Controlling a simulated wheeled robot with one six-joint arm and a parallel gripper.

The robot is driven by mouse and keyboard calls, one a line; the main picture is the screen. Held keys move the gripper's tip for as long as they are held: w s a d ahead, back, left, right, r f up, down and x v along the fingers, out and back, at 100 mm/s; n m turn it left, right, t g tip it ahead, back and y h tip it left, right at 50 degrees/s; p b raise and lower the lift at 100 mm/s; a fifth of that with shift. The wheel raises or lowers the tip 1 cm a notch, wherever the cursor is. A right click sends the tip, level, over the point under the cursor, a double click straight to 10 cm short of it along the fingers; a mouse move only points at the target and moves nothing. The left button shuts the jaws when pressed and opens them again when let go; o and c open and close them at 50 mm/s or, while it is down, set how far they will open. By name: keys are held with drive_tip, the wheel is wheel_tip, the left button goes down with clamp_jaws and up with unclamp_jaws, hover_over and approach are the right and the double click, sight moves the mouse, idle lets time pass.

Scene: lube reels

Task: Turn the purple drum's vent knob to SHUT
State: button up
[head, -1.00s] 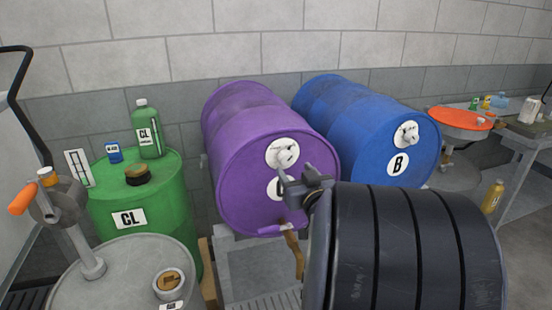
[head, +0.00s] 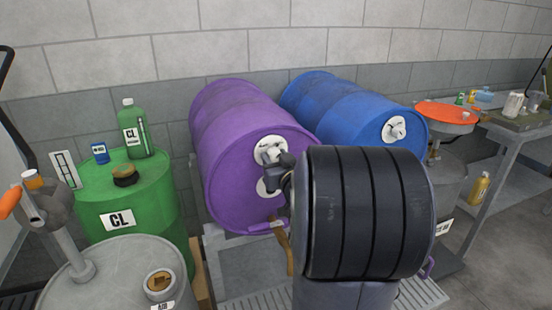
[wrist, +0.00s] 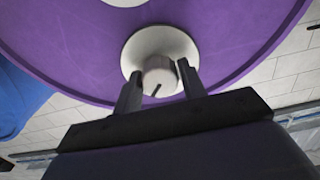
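The purple drum (head: 240,130) lies on its side on a rack, its round end facing me. Its vent knob (wrist: 160,78) is pale, on a white round plate (wrist: 152,43), with a dark mark on its face. In the head view the plate (head: 268,149) shows high on the drum's end, the knob partly behind my gripper (head: 280,160). In the wrist view my gripper (wrist: 158,80) has its fingers apart, one on each side of the knob. I cannot tell whether they touch it. SHUT lettering is not readable.
A blue drum (head: 350,110) with a similar knob (head: 396,129) lies close on the right. A green drum (head: 135,200) with bottles stands left; a grey drum (head: 105,275) is in front of it. A purple-handled tap (head: 268,228) sits below the vent.

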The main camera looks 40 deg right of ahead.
drive_tip(key=c, duration=0.6)
drive_tip(key=shift+o, duration=0.2)
drive_tip(key=shift+f+n+b, duration=0.1)
drive_tip(key=shift+n+b, duration=0.3)
drive_tip(key=shift+f+n+b, duration=0.1)
drive_tip(key=shift+n+b, duration=0.8)
drive_tip(key=shift+n, duration=0.1)
drive_tip(key=n+b, duration=0.3)
drive_tip(key=n, duration=0.1)
drive_tip(key=n+b, duration=0.3)
drive_tip(key=n, duration=0.2)
drive_tip(key=shift+n, duration=0.4)
drive_tip(key=n+b, duration=0.3)
drive_tip(key=n, duration=0.2)
drive_tip(key=shift+n, duration=0.4)
